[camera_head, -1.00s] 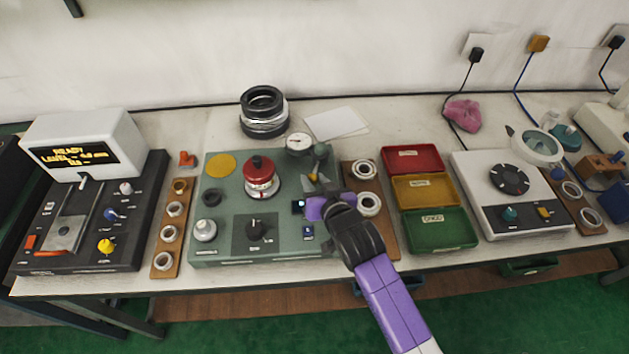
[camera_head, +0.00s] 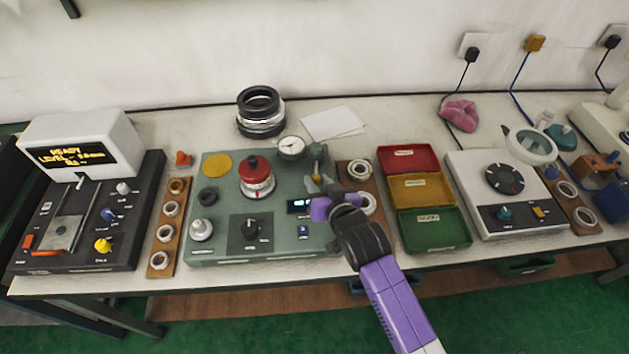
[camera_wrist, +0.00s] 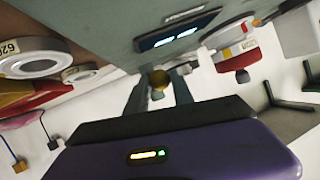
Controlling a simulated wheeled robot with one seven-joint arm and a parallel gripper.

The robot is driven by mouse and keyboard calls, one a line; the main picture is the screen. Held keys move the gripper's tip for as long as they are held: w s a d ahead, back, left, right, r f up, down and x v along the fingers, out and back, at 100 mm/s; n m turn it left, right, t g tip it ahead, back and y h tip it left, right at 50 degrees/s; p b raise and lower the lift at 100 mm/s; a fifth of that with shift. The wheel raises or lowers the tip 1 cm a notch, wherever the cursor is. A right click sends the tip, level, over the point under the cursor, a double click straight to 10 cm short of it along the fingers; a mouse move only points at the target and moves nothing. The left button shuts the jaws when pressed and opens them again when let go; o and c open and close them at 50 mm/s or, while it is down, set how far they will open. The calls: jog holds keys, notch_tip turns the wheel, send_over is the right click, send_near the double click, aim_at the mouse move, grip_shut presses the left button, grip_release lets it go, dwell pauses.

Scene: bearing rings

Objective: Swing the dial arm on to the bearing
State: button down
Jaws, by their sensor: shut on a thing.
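The dial arm carries a round white dial (camera_head: 291,147) at the back right of the green-grey bench unit (camera_head: 225,225). The dial is right of and behind the bearing stack with its red top (camera_head: 254,167), and looks apart from it. My gripper (camera_head: 320,182) is over the right side of the unit. In the wrist view my fingers (camera_wrist: 158,90) are shut on a small brass knob (camera_wrist: 158,79), which I take to be the dial arm's handle. The red top also shows in the wrist view (camera_wrist: 243,76). My gripper hides part of the arm.
A wooden board with bearing rings (camera_head: 357,171) stands just right of my gripper. Red (camera_head: 410,158), yellow (camera_head: 418,190) and green (camera_head: 430,228) trays lie beyond it. A black ring stack (camera_head: 261,111) stands behind the unit.

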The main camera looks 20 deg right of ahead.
jog(key=d, duration=0.4)
jog(key=shift+s, duration=0.2)
jog(key=d+n+y+b, duration=0.1)
jog(key=d+b, duration=0.1)
jog(key=w+d+n+y+b, duration=0.1)
jog(key=d+b, duration=0.1)
jog(key=shift+w+d+r+n+y+b, duration=0.15)
jog(key=shift+d+n+y+b, duration=0.3)
jog(key=shift+b, duration=0.35)
jog(key=c, duration=1.1)
grip_release()
jog(key=shift+a+y, duration=0.25)
jog(key=shift+a, duration=0.05)
